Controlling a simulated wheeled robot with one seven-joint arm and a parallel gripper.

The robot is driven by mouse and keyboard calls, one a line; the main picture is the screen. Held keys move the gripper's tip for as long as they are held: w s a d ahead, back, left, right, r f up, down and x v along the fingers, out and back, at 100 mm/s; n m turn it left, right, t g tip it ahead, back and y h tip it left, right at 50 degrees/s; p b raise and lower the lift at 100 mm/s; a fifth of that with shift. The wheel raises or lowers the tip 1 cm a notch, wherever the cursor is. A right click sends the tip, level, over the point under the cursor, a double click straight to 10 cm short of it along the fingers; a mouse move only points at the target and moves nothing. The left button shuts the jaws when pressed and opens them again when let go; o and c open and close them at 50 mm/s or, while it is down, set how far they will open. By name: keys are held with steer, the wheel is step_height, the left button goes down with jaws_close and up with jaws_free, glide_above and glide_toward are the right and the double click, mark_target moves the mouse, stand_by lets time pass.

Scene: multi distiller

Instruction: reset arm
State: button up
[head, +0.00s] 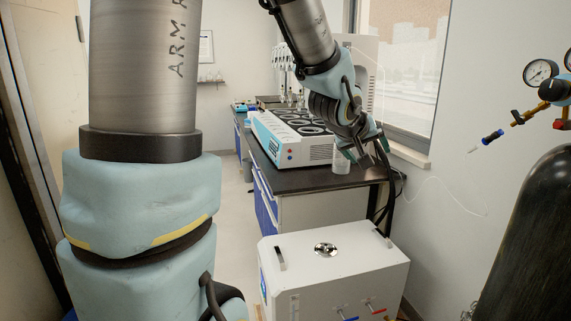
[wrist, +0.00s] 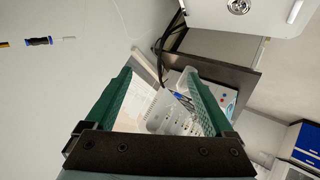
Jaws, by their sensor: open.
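My gripper (head: 368,158) is at the right end of the dark bench, beside a clear beaker (head: 341,163) on the bench's front corner. In the wrist view, the two green fingers of my gripper (wrist: 158,72) are spread apart. A pale, see-through shape shows between them; I cannot tell whether it is the beaker or whether it lies within the jaws' reach. The white and blue multi distiller (head: 288,141), with several dark round heating places, stands on the bench left of the gripper. Part of it also shows beyond the fingers in the wrist view (wrist: 218,92).
A white box-shaped machine (head: 335,255) with a round metal fitting stands in front of the bench (head: 310,181). A dark gas cylinder (head: 530,240) with gauges is at the right. A window and wall are close behind the gripper. Floor (head: 233,220) is clear left of the bench.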

steer(key=s+a+f+g+y, duration=0.1)
steer(key=s+a+f+y, duration=0.1)
steer(key=a+f, duration=0.45)
steer(key=s+a+f+g+y, duration=0.1)
steer(key=a+f+g+y, duration=0.15)
steer(key=a, duration=0.75)
steer(key=s+a+f+g+y, duration=0.2)
steer(key=s+a+f, duration=0.3)
steer(key=s+a, duration=0.4)
steer(key=shift+s+a+g, duration=0.35)
steer(key=shift+s+g, duration=0.1)
steer(key=shift+g, duration=0.3)
